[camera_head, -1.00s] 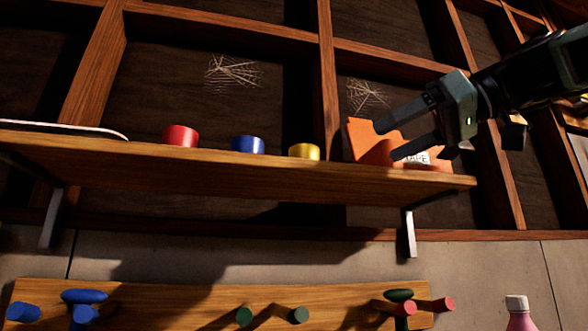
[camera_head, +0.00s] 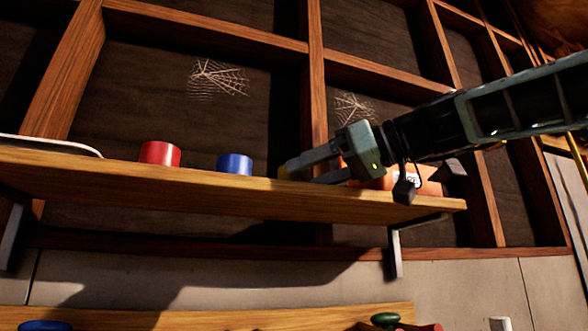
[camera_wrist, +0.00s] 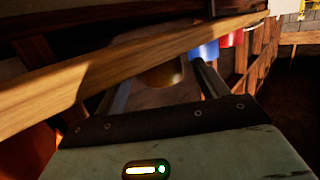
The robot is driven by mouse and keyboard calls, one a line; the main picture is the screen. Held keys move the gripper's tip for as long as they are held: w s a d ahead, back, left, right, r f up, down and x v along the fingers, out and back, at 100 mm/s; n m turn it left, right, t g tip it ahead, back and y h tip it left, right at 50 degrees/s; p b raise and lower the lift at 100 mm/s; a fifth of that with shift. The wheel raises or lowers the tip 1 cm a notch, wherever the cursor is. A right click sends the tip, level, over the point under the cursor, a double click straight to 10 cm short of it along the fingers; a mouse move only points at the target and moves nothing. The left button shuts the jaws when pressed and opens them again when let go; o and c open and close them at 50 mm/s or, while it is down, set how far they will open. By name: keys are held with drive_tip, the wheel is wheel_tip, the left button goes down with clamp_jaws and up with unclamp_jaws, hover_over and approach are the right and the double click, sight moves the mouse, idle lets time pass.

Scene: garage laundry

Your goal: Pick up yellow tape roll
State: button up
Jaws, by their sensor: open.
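The yellow tape roll (camera_head: 282,173) stands on the wooden shelf, mostly hidden behind my fingers in the head view. In the wrist view the yellow roll (camera_wrist: 164,75) shows in shadow between my two fingers. My gripper (camera_head: 303,172) is open and low over the shelf, with its fingertips at the roll. In the wrist view one finger of my gripper (camera_wrist: 163,88) lies to each side of the roll. I cannot tell whether either finger touches it.
A blue roll (camera_head: 235,164) and a red roll (camera_head: 160,153) stand in a row to the left on the shelf (camera_head: 200,190). A wall with wooden framing rises behind the shelf. Coloured pegs (camera_head: 385,319) are below.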

drive_tip(key=p+x, duration=0.3)
drive_tip(key=x, duration=0.2)
drive_tip(key=shift+s+a+r+p, duration=0.15)
drive_tip(key=shift+r+p, duration=0.1)
drive_tip(key=shift+p, duration=0.15)
drive_tip(key=shift+a+f, duration=0.15)
drive_tip(key=shift+a, duration=0.05)
drive_tip(key=c, duration=1)
